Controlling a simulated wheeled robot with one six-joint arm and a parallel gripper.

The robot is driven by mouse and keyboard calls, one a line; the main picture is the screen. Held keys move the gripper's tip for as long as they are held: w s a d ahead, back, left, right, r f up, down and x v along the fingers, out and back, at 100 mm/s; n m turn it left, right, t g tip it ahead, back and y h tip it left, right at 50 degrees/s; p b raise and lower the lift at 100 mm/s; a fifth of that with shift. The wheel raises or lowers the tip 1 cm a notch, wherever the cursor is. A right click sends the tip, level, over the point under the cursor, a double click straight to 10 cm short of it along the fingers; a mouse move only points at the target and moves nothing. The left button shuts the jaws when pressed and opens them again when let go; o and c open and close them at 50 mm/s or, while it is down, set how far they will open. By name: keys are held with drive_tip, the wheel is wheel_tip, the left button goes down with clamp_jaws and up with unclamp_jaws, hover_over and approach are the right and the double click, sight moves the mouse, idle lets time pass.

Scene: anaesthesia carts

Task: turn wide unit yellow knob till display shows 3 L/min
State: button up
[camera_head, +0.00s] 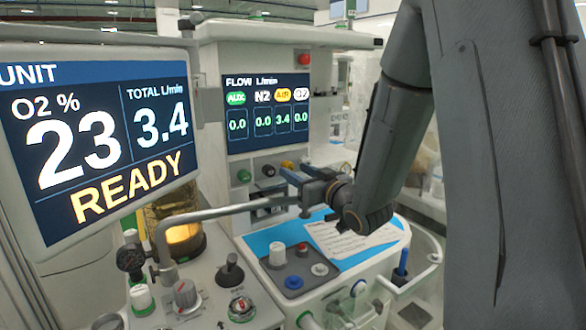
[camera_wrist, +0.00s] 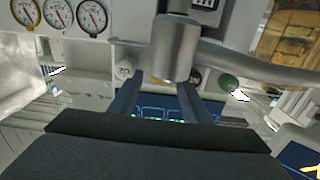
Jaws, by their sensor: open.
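The wide unit's flow display (camera_head: 265,112) in the head view reads AUX 0.0, N2 0.0, AIR 3.4 and O2 0.0, with the AIR label in yellow. Below it, the yellow knob (camera_head: 287,165) shows just above my gripper (camera_head: 290,187). My gripper is open in front of the knob row. In the wrist view my gripper's two fingers (camera_wrist: 165,104) are spread, with the display (camera_wrist: 160,107) showing between them, upside down. A grey metal cylinder (camera_wrist: 175,50) there blocks the middle of the knob row.
A green knob (camera_head: 244,176) and a black knob (camera_head: 268,171) sit left of the yellow one. A grey bent pipe (camera_head: 230,209) crosses in front of the panel, close to my gripper. A large screen (camera_head: 95,140) at left reads TOTAL 3.4, O2 23 and READY.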

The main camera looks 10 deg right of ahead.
sight(287, 166)
drive_tip(key=shift+x, duration=1.45)
drive_tip(key=shift+c, duration=0.4)
drive_tip(key=c, duration=1)
drive_tip(key=shift+o, duration=0.2)
drive_tip(key=shift+m+p, duration=0.85)
drive_tip(key=shift+m, duration=0.75)
drive_tip(key=o, duration=1)
drive_tip(key=shift+o, duration=0.2)
